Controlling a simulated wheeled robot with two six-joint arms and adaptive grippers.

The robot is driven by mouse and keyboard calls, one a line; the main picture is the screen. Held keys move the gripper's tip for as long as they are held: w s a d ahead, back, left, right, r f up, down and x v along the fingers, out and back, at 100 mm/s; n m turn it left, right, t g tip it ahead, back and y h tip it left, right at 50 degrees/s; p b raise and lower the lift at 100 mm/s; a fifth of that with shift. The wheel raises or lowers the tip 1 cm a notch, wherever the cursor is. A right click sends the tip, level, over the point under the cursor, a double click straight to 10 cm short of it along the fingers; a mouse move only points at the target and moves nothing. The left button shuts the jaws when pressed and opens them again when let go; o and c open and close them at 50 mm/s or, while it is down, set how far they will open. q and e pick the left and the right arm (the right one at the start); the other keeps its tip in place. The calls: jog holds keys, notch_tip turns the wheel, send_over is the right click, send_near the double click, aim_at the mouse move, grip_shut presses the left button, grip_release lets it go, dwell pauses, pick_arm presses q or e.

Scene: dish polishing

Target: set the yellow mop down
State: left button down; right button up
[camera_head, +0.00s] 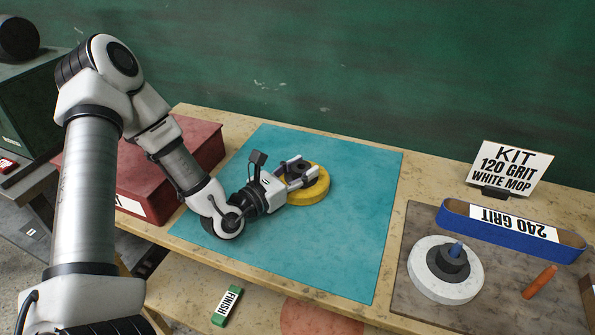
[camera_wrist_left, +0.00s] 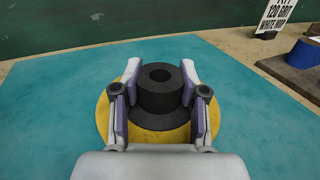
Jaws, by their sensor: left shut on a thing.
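The yellow mop (camera_head: 318,188) is a thick yellow disc with a black stepped hub. It lies flat on, or very close above, the teal mat (camera_head: 340,240), near its middle. In the left wrist view the yellow disc (camera_wrist_left: 103,118) surrounds the black hub (camera_wrist_left: 160,92). My left gripper (camera_head: 300,174) reaches in from the left and is shut on the hub, one finger on each side. In the left wrist view its fingers (camera_wrist_left: 160,85) flank the hub. I cannot tell whether the disc touches the mat. My right gripper is not in view.
A brown board (camera_head: 415,300) at right holds a white mop (camera_head: 430,281), a blue 240 grit belt (camera_head: 470,226) and an orange stick (camera_head: 539,282). A kit sign (camera_head: 508,168) stands behind. A red box (camera_head: 200,150) is at left. A green finish tag (camera_head: 226,306) lies in front.

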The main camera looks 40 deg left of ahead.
pick_arm(q)
jog(key=shift+a, duration=0.15)
jog(key=shift+s+d+r, duration=0.15)
jog(key=shift+d, duration=0.2)
jog(key=shift+f, duration=0.2)
jog(key=c, duration=0.6)
grip_release()
jog(key=shift+a, duration=0.2)
jog(key=shift+d, duration=0.1)
